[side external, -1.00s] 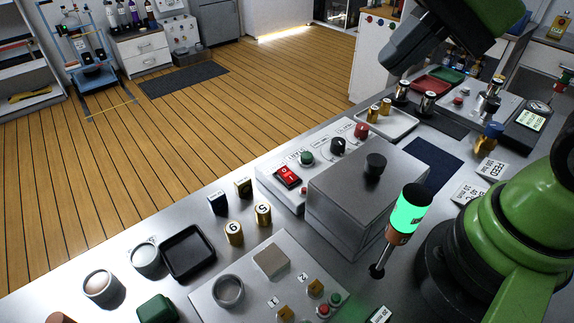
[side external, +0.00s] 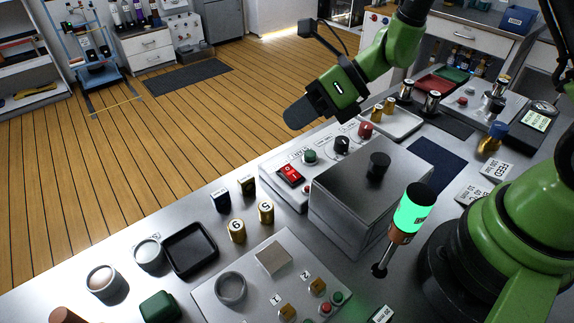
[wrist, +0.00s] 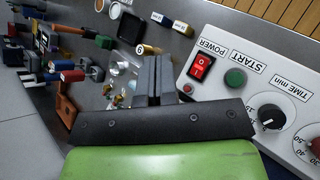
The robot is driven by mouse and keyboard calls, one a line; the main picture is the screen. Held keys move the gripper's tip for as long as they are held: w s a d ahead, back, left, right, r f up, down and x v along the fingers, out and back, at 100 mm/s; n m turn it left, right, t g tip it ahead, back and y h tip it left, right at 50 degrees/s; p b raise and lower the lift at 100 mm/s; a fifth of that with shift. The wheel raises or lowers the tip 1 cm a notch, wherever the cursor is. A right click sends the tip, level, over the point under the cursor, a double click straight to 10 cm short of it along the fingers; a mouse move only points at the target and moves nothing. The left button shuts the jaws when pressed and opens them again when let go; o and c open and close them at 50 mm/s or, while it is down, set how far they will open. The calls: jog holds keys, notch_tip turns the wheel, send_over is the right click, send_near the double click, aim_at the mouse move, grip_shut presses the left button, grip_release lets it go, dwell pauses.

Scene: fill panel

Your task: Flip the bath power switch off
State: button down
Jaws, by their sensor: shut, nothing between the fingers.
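The bath power switch is a red rocker (side external: 289,173) with white marks in a black frame, at the left end of a pale control panel (side external: 273,177). In the wrist view the rocker (wrist: 201,68) sits beside the POWER label, right of my fingers. I cannot tell which side of it is pressed. My gripper (side external: 291,120) is shut and empty, in the air above the panel, apart from the switch. In the wrist view my two fingers (wrist: 155,76) lie together, pointing up the picture.
The panel also carries a green START button (side external: 310,157), a black TIME knob (side external: 342,145) and a red knob (side external: 366,130). A grey box with a black lid knob (side external: 379,162) stands in front of it. Numbered brass cylinders (side external: 266,211) and a black tray (side external: 190,250) are left.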

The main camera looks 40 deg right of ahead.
aim_at(289, 167)
jog(key=shift+f, duration=0.1)
jog(key=shift+w+f, duration=0.3)
jog(key=shift+f, duration=1.1)
jog(key=shift+w+f, duration=0.3)
jog(key=shift+f, duration=1.1)
jog(key=shift+w+f, duration=0.3)
jog(key=shift+f, duration=1.1)
jog(key=shift+f, duration=0.1)
jog(key=shift+w+f, duration=0.1)
jog(key=shift+f, duration=0.2)
jog(key=shift+f, duration=0.35)
jog(key=shift+r, duration=0.1)
jog(key=shift+r, duration=0.65)
jog(key=shift+s+r, duration=0.2)
jog(key=shift+r, duration=0.6)
jog(key=shift+s+r, duration=0.2)
jog(key=shift+r, duration=0.65)
jog(key=shift+s+r, duration=0.2)
jog(key=shift+r, duration=0.6)
